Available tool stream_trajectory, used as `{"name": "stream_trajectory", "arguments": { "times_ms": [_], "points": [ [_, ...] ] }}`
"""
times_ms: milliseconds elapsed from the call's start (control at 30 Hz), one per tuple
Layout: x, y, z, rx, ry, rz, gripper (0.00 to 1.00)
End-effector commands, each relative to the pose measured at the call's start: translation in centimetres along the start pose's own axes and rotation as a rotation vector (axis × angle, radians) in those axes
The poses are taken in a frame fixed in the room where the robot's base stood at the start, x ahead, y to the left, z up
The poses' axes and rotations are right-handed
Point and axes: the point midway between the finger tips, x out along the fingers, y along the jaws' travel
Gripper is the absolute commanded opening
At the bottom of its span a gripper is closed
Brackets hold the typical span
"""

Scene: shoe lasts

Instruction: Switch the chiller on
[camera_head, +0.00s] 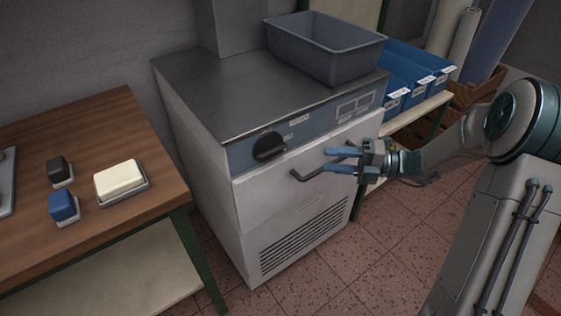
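The chiller (285,220) is a white cabinet with a dark metal top, a grey-blue front panel, a bar handle and a vent grille low on its front. A black rotary knob (269,147) sits at the left end of the panel. My gripper (328,160) is in front of the chiller, to the right of the knob and a little lower, near the bar handle (308,174). Its two blue fingers point left and are apart, with nothing seen between them. I cannot tell whether a finger touches the handle.
A grey bin (325,50) stands on the chiller's top. Blue bins (415,72) sit on a shelf to the right. A wooden table (95,135) at left holds a cream block (119,178) and two small brushes or blocks. Tiled floor is open in front.

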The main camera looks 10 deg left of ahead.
Motion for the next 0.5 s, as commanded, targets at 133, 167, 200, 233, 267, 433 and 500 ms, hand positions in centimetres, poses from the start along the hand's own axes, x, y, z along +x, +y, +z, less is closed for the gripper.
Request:
{"name": "stream_trajectory", "arguments": {
  "times_ms": [133, 167, 200, 233, 267, 433, 500],
  "points": [
    [0.2, -0.5, 0.8, 0.063, -0.022, 0.04, 0.39],
    [0.5, -0.5, 0.8, 0.066, -0.023, 0.042, 0.39],
    [0.9, -0.5, 0.8, 0.067, -0.023, 0.043, 0.39],
    [1.3, -0.4, 0.8, 0.066, -0.022, 0.042, 0.39],
    [1.8, -0.4, 0.8, 0.066, -0.021, 0.042, 0.39],
    [5.3, -0.4, 0.8, 0.064, -0.019, 0.04, 0.39],
    [6.8, -0.4, 0.8, 0.064, -0.019, 0.04, 0.39]
  ]
}}
